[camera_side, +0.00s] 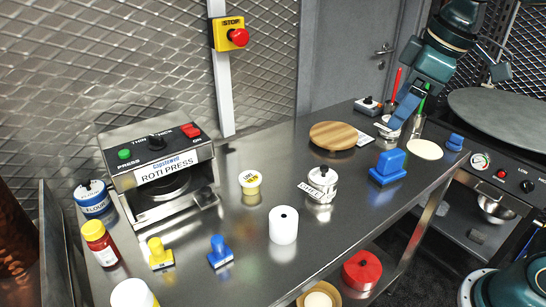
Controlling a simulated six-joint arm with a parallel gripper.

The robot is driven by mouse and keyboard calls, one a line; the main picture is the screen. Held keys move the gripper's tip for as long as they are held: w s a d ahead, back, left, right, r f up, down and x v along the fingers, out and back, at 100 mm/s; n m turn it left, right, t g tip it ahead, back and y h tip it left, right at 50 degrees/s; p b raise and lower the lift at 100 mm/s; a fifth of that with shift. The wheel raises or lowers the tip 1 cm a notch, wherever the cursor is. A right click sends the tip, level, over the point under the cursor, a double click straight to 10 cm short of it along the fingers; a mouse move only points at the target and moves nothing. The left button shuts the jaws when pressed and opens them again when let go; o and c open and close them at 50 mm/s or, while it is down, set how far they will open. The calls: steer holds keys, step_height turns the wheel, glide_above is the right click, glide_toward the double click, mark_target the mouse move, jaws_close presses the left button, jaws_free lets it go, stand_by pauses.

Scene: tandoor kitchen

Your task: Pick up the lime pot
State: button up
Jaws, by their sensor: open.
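My gripper (393,127) is at the back right of the table, beside the round wooden board, well apart from the lime pot. It is open, with its fingers pointing down and left. I cannot tell exactly how far its fingertips are above the table.
The roti press (160,175) stands left of the lime pot. The steel table (245,225) is clear just in front of the pot.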

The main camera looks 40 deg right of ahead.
steer(key=w+a+n+g, duration=0.1)
steer(key=w+a+n, duration=0.2)
steer(key=w, duration=0.5)
steer(key=n+g, duration=0.3)
steer(key=n, duration=0.7)
glide_above(251, 177)
step_height(251, 177, down, 13)
steer(key=shift+r, duration=0.2)
steer(key=shift+a, duration=0.1)
steer(key=shift+f, duration=4.3)
steer(key=shift+f, duration=2.6)
